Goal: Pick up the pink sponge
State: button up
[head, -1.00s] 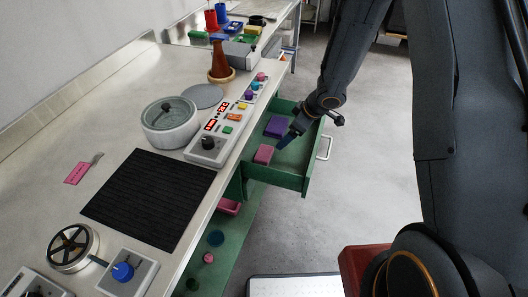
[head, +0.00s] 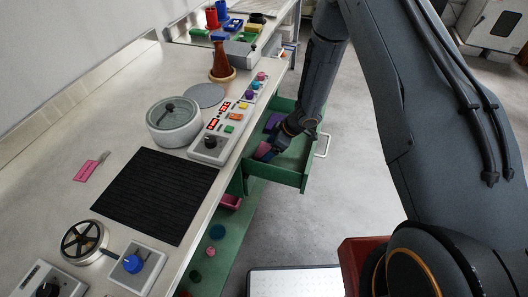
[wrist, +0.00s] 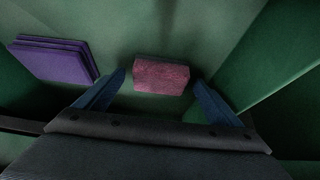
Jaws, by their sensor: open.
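The pink sponge (wrist: 161,77) lies on the floor of the open green drawer. In the wrist view it sits between the tips of my open gripper (wrist: 160,90), with a gap on each side. In the head view the sponge (head: 263,149) is partly hidden by my gripper (head: 271,151), which reaches down into the drawer.
A purple block (wrist: 55,60) lies in the drawer to the left in the wrist view. The green drawer's (head: 275,174) walls surround my gripper closely. The bench (head: 190,225) with a control panel (head: 211,146) stands to the left of the drawer.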

aim_at(267, 151)
jog(key=shift+w+a+f, duration=0.1)
jog(key=shift+a+f, duration=0.15)
jog(key=shift+f, duration=0.2)
jog(key=c, duration=1.2)
jog(key=shift+r, duration=0.15)
notch_tip(267, 151, up, 10)
jog(key=shift+f+b, duration=0.15)
jog(key=shift+b, duration=0.6)
